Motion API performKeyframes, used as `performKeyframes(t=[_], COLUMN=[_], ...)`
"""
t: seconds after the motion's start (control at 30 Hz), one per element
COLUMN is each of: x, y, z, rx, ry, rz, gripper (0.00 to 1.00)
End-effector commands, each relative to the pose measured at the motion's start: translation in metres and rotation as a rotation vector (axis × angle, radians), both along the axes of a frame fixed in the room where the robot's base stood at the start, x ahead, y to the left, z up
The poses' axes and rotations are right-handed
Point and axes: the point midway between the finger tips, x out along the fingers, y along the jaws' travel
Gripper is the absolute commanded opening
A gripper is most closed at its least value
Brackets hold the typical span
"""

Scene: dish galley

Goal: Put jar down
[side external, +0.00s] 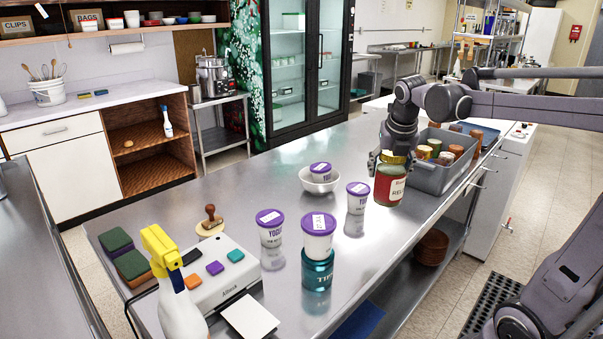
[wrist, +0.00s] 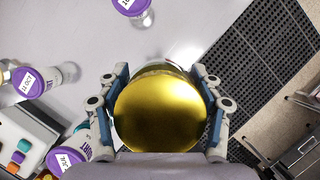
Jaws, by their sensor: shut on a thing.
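The jar (side external: 390,186) has a gold lid, a red and white label and dark green contents. It is upright in my gripper (side external: 388,160), near the right-hand edge of the steel counter (side external: 345,253). In the wrist view its gold lid (wrist: 160,112) fills the space between the two fingers, which press on it from both sides. The lid hides the jar's body and base there. I cannot tell for sure whether the base touches the counter or hangs just above it.
White tubs with purple lids (side external: 357,197) stand left of the jar, one on a teal can (side external: 317,272) and one in a white bowl (side external: 319,182). A grey bin (side external: 427,178) with several jars is behind it. Bare counter lies in front.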

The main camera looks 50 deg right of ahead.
Motion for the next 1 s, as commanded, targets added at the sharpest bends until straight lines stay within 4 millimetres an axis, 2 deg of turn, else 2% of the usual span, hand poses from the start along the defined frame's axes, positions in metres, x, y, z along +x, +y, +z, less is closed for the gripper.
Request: performKeyframes(t=[0.03, 0.33, 0.7, 0.9, 1.0], x=[0.018, 0.107, 0.213, 0.259, 0.274], y=[0.0, 0.007, 0.033, 0.052, 0.061], z=[0.005, 0.017, 0.009, -0.003, -0.008], rx=[0.001, 0.001, -0.001, -0.003, -0.004], ry=[-0.001, 0.001, -0.001, -0.003, -0.003], rz=[0.025, 0.17, 0.345, 0.429, 0.46], gripper=[0.1, 0.1, 0.1, 0.1, 0.1])
